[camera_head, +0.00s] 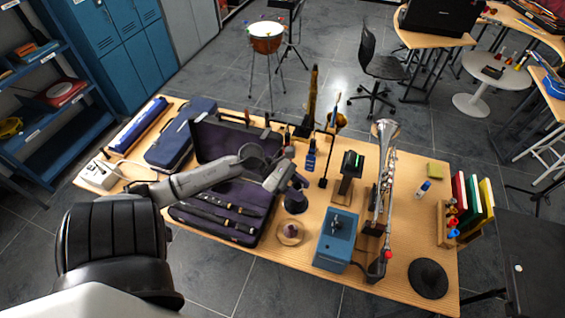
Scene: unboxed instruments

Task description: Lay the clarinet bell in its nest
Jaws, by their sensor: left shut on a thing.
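My left arm reaches in from the left over the open clarinet case. My left gripper (296,188) is at the case's right edge and is shut on a dark flared piece, which looks like the clarinet bell (296,204). Much of the grip is small and dark, so the exact hold is hard to see. The case (205,221) has a purple lining and a raised lid (212,140). Long dark clarinet joints (230,205) lie in its lower tray. The bell's nest cannot be made out clearly. My right gripper is not in view.
Right of the case are a round wooden stand (290,238), a blue box (335,243), a dark stand with a lit green top (349,172) and a silver trumpet-like instrument (383,165). Blue cases (178,137) lie at the table's left. Bare wood (420,215) shows at the right.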

